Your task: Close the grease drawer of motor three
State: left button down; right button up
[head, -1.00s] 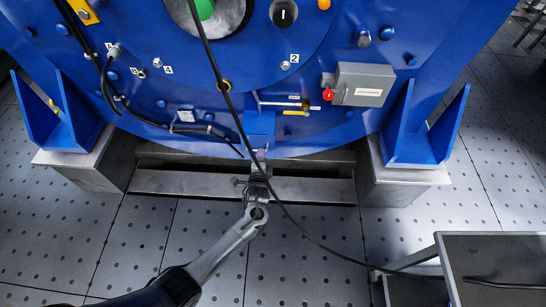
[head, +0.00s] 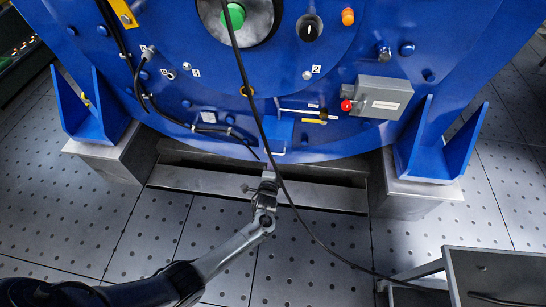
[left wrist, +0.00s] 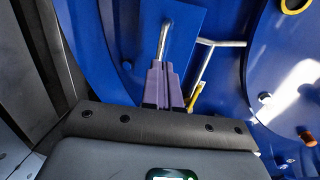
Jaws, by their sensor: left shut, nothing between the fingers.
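The grease drawer (head: 283,132) is a small blue box low on the front of the big blue motor (head: 330,90). Its thin metal handle (head: 278,153) shows at its lower front. In the left wrist view the drawer's blue face (left wrist: 186,30) and the upright silver handle (left wrist: 165,40) lie just beyond the fingertips. My left gripper (head: 267,174) is shut and empty, just below and in front of the handle. Its purple fingers (left wrist: 162,82) are together, their tips by the handle's near end; I cannot tell whether they touch. My right gripper is out of view.
A black cable (head: 262,125) hangs across the motor close to the drawer and my left gripper. A grey box (head: 385,97) with a red button is right of the drawer. Grey feet (head: 112,155) stand either side. A dark panel (head: 495,275) is at lower right.

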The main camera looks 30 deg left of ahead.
pick_arm(q)
jog(key=s+d+r+g+p, duration=0.1)
jog(key=s+d+r+p, duration=0.15)
jog(key=s+p, duration=1.05)
jog(key=s+d+r+n+g+h+p, duration=0.2)
jog(key=s+r+n+g+p, duration=0.15)
jog(key=s+r, duration=0.6)
jog(key=s+d+r+n+g+h+p, duration=0.2)
jog(key=s+r+n+g+h+p, duration=0.3)
jog(key=r, duration=0.7)
jog(key=s+d+r+n+g+p, duration=0.1)
jog(key=s+d+r+n+p, duration=0.15)
jog(key=s+r, duration=0.7)
notch_tip(320, 180, up, 40)
jog(key=w+p, duration=0.1)
jog(key=p, duration=3.7)
jog(key=shift+w, duration=0.2)
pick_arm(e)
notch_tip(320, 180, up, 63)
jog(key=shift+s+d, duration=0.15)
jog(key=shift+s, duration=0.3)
